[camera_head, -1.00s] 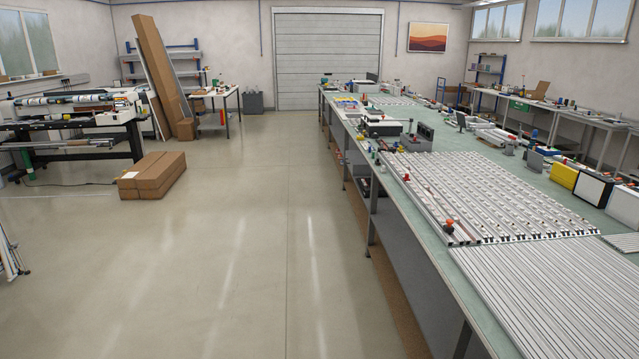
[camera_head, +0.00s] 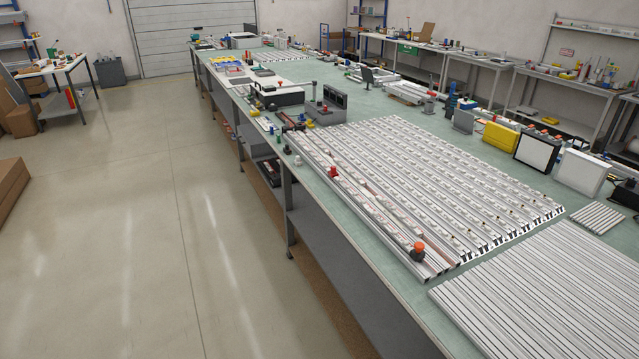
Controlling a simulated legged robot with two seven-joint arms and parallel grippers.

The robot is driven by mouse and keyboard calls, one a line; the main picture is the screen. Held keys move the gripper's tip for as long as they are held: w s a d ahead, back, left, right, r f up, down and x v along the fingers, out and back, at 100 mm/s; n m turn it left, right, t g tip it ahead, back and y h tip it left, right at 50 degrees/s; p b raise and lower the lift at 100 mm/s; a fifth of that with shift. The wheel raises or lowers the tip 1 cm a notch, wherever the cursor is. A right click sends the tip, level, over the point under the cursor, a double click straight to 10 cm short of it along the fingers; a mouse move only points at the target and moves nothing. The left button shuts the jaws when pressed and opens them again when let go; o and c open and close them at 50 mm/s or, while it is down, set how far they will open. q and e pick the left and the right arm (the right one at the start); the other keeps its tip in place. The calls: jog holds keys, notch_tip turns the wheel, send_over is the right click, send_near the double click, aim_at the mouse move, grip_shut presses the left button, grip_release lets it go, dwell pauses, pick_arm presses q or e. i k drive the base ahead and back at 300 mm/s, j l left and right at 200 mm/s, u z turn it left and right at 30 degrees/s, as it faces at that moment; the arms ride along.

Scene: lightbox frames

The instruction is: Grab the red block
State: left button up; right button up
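Neither of my grippers shows in the head view. A small red piece (camera_head: 332,172) stands on the silver rails near the left edge of the long workbench. An orange-red rounded piece (camera_head: 418,247) sits at the near end of the same rails. I cannot tell for sure which of these is the red block.
The long green-topped workbench (camera_head: 342,205) runs from the lower right to the back. Silver profiles (camera_head: 560,290) cover its near part. A yellow case (camera_head: 500,137) stands at its right side. Open floor (camera_head: 130,250) lies to the left; a cardboard box (camera_head: 10,185) is at the left edge.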

aim_at(333, 173)
jog(key=i+j+z, duration=0.15)
jog(key=i, duration=0.2)
jog(key=i+j, duration=0.2)
jog(key=i, duration=0.2)
jog(key=i+j, duration=0.2)
jog(key=i, duration=0.25)
jog(key=i+j, duration=0.25)
jog(key=i, duration=0.15)
jog(key=i+j, duration=0.2)
jog(key=i, duration=0.25)
jog(key=i+j, duration=0.2)
jog(key=i, duration=0.2)
jog(key=j+u, duration=0.05)
